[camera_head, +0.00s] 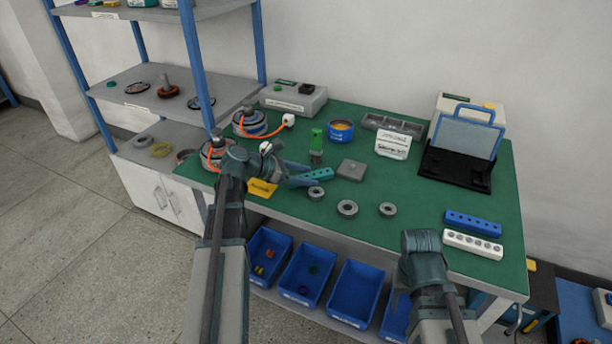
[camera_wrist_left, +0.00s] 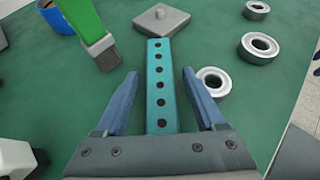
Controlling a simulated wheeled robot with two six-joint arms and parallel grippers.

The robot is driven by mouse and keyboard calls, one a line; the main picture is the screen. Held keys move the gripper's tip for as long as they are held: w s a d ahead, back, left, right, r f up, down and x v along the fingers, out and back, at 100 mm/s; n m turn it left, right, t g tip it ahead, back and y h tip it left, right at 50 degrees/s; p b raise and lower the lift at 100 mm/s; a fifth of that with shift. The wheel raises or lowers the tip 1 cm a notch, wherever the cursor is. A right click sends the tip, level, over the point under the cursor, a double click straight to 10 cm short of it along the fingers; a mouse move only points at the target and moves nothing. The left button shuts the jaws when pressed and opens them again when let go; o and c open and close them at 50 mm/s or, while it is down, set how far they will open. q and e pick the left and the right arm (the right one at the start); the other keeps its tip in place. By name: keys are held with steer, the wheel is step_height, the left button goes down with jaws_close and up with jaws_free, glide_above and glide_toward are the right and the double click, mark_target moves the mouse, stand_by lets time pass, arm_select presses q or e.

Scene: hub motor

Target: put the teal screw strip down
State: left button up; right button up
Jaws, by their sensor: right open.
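The teal screw strip (camera_head: 318,174) lies on the green table mat, with a row of dark holes along its top. In the left wrist view the strip (camera_wrist_left: 160,85) runs lengthwise between the two blue fingers of my left gripper (camera_wrist_left: 165,88). A gap shows on each side of the strip, so the left gripper is open around it. In the head view the left gripper (camera_head: 294,174) is over the strip's near end and hides part of it. My right gripper (camera_head: 402,284) is open at the table's front edge, mostly hidden by its wrist, away from the strip.
A grey square block (camera_head: 351,170) sits at the strip's far end. Blue (camera_head: 473,223) and white (camera_head: 472,244) strips lie at the right. Blue bins (camera_head: 355,292) are below.

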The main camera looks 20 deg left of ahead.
arm_select(q)
steer(key=shift+r, duration=0.25)
steer(key=p+v, duration=0.6)
steer(key=v, duration=0.5)
steer(key=shift+r, duration=0.1)
steer(key=shift+s+a+r, duration=0.1)
steer(key=shift+s+a, duration=0.2)
steer(key=shift+c, duration=0.4)
steer(key=shift+c, duration=0.2)
